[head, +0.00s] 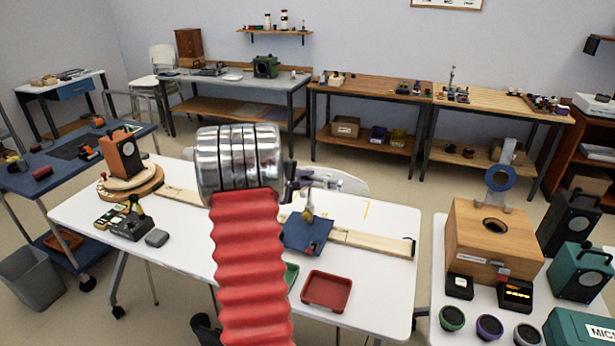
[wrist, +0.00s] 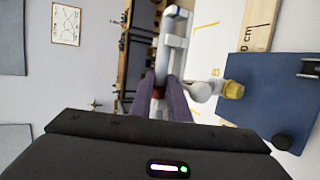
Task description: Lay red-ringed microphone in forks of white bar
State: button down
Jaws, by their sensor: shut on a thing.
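In the wrist view my gripper (wrist: 158,88) is shut on the red-ringed microphone (wrist: 158,106). Its grey body lies between the two dark purple fingers, with a red band near the fingertips. The white bar (wrist: 174,42) shows just beyond the fingertips, and its pale forked parts overlap the microphone in the picture. I cannot tell whether the two touch. A pale post with a yellow knob (wrist: 233,90) runs from the bar toward a blue base (wrist: 265,100). In the head view this blue base (head: 305,236) is on the white table, and my arm hides most of the gripper and the microphone.
A wooden ruled strip (head: 355,240) runs along the table (head: 385,275). A red tray (head: 326,290) is near the front edge. A brown speaker (head: 121,155) stands on a round wooden base at left. A wooden box (head: 480,240) is on the table at right.

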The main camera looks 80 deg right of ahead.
jog(key=c, duration=1.7)
grip_release()
jog(key=shift+o, duration=0.6)
jog(key=shift+f, duration=0.2)
jog(key=shift+a+f, duration=0.1)
jog(key=shift+f, duration=0.05)
jog(key=v, duration=1.4)
jog(key=shift+d+r, duration=0.2)
jog(key=shift+r, duration=0.15)
